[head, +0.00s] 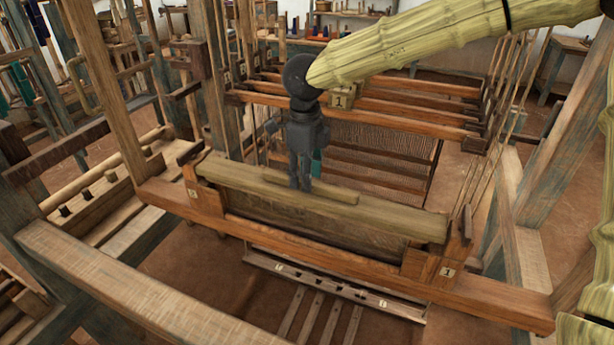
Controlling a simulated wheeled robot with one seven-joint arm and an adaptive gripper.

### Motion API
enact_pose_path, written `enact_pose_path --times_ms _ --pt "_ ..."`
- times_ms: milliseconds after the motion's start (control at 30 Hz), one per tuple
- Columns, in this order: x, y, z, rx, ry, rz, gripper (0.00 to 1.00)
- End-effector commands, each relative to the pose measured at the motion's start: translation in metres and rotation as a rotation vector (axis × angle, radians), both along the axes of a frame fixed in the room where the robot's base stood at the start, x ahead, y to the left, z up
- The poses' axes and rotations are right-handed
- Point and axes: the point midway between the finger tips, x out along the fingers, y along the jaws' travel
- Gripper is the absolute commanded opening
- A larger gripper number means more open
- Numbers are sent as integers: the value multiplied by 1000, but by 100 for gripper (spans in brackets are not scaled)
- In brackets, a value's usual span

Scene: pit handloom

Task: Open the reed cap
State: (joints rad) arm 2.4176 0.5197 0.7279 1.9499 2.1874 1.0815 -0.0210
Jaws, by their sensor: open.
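The reed cap (400,219) is a long pale wooden bar lying across the top of the reed frame in the middle of the view. A narrow raised strip (335,193) runs along the middle of it. My dark gripper (302,186) points down at this strip, with its fingertips at or just over it. It is open. I cannot tell whether the fingers touch the strip, and they hide part of it. The reed (290,222) shows below the cap, inside an orange-brown frame.
A front beam (150,280) crosses the lower left. Heddle shafts (400,107) and hanging cords stand behind the cap. Treadles (320,318) lie below. Posts (95,75) rise at the left, and a timber post (560,140) stands at the right.

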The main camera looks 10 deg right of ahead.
Motion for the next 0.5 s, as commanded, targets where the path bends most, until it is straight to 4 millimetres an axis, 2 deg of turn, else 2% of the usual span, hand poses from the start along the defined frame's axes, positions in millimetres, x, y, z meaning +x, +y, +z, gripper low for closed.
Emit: enact_pose_path --times_ms 200,500 --pt "0 0 -15 -1 1 1 43" --pt "0 0 -18 0 0 1 43"
